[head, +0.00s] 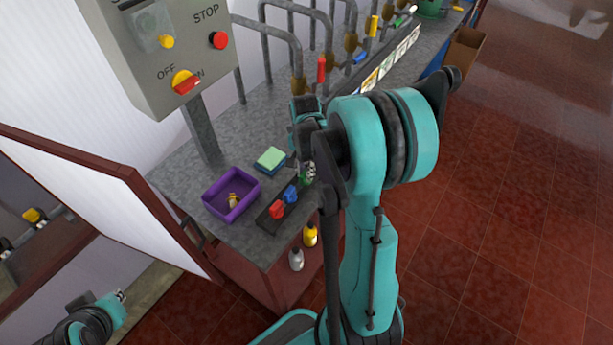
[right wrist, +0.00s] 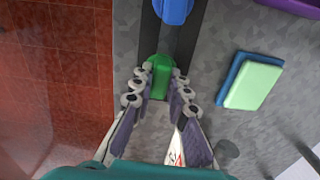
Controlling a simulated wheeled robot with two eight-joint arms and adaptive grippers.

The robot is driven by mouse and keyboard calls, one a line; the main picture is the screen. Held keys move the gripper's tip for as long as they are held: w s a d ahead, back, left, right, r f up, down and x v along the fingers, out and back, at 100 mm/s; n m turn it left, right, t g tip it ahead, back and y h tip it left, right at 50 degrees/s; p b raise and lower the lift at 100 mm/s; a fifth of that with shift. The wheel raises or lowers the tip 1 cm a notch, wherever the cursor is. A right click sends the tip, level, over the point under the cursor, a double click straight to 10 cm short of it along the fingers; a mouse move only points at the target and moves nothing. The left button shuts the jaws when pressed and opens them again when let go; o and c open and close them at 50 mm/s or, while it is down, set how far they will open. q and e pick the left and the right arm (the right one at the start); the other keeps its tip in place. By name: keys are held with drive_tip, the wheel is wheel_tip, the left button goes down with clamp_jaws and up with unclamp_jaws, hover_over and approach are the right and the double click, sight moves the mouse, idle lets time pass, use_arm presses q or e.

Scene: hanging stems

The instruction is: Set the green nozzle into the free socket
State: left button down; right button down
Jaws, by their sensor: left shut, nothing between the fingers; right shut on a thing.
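The green nozzle (right wrist: 160,77) is between the fingertips of my right gripper (right wrist: 161,85), which is shut on it. In the head view the green nozzle (head: 307,178) is partly hidden by my right gripper (head: 308,168). It is over or at the far end of a dark rack (head: 264,222). I cannot tell whether it is seated in a socket. The rack holds a blue nozzle (head: 291,194) and a red nozzle (head: 277,209); the blue one also shows in the right wrist view (right wrist: 174,10). My left gripper (head: 121,296) is shut and empty, low at the left.
A purple tray (head: 210,206) with a small yellowish thing inside and a green-and-blue sponge (head: 270,159) lie on the grey worktop. A control box (head: 150,60) stands at the back left. Pipes with valves line the back. Two bottles (head: 296,259) are below the edge.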

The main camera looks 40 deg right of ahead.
sight(305, 172)
drive_tip(key=shift+w+n, duration=0.2)
drive_tip(key=shift+n, duration=0.1)
idle(0.4)
drive_tip(key=shift+r, duration=0.1)
drive_tip(key=shift+r+p, duration=1.55)
drive_tip(key=shift+r, duration=0.65)
drive_tip(key=shift+s+f, duration=0.1)
drive_tip(key=shift+s, duration=0.05)
